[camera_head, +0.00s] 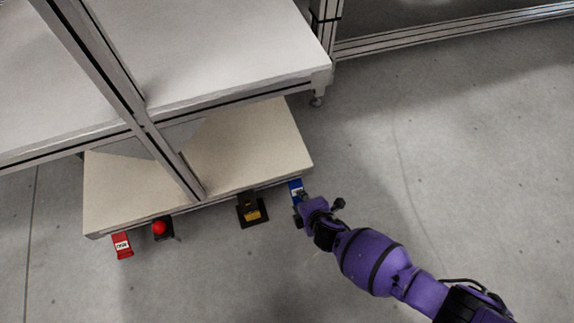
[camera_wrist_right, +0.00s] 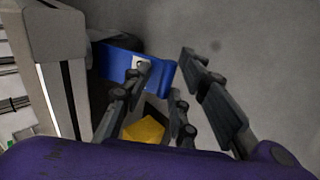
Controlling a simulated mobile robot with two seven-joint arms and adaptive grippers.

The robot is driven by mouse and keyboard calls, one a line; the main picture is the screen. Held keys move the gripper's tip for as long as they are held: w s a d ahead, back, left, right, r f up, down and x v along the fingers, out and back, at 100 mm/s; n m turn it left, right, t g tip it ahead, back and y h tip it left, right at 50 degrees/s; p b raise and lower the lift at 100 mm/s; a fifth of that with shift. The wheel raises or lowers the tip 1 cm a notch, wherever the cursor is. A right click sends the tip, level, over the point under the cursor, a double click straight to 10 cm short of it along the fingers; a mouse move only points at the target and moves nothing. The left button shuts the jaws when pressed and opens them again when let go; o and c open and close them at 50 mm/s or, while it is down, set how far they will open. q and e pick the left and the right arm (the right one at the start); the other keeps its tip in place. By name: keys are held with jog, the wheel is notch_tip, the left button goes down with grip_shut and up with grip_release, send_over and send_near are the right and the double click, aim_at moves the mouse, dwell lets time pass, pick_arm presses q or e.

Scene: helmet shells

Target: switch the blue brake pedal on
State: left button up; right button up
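The blue brake pedal (camera_head: 296,187) is at the right front corner of the low beige platform, close to the floor. In the right wrist view the blue pedal (camera_wrist_right: 165,72) lies just beyond the fingers, with a small white label on it. My right gripper (camera_head: 304,206) is right beside the pedal's near end in the head view and covers part of it. In the right wrist view the right gripper (camera_wrist_right: 160,82) has its dark fingers spread apart with nothing between them. Whether a finger touches the pedal cannot be told. My left gripper is not in view.
Along the platform's front edge (camera_head: 215,199) are a black-and-yellow pedal (camera_head: 252,210), a red button (camera_head: 160,228) and a red pedal (camera_head: 122,245). A white table (camera_head: 215,45) with a metal frame post (camera_head: 165,155) stands above. The floor to the right is clear.

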jog(key=shift+o, duration=1.2)
jog(key=shift+w+a+r, duration=0.15)
jog(key=shift+w, duration=0.1)
jog(key=shift+s, duration=0.1)
jog(key=shift+s+d, duration=0.2)
jog(key=shift+s, duration=0.1)
jog(key=v, duration=1.1)
jog(key=shift+r, duration=0.25)
jog(key=shift+s, duration=0.2)
